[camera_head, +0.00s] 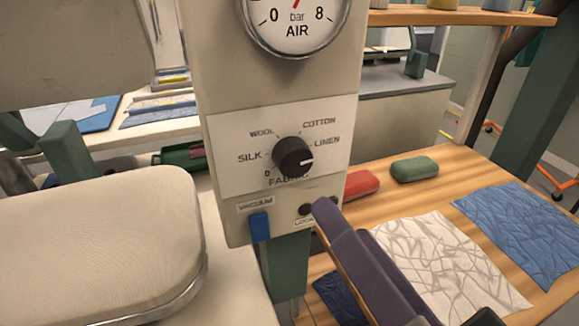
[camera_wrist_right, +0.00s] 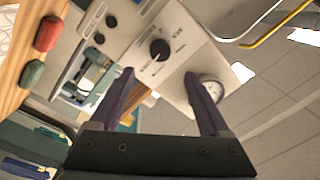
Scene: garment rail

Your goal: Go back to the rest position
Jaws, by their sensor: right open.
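My right gripper (camera_head: 346,222) shows at the lower middle of the head view, its two purple fingers reaching up toward the control panel (camera_head: 225,180). In the right wrist view my right gripper (camera_wrist_right: 160,76) has its fingers wide apart with nothing between them. The black fabric knob (camera_head: 293,155) is above and left of the fingertips, apart from them in the picture. Its white mark points right, just below LINEN. One fingertip appears close to the lock button (camera_head: 305,209); I cannot tell whether they touch. My left gripper is not in view.
A blue vacuum switch (camera_head: 259,226) and an air gauge (camera_head: 296,20) are on the panel. A padded pressing board (camera_head: 100,245) fills the lower left. A wooden table (camera_head: 460,170) at right holds red (camera_head: 360,185) and green (camera_head: 414,169) blocks, and white (camera_head: 445,265) and blue (camera_head: 520,230) cloths.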

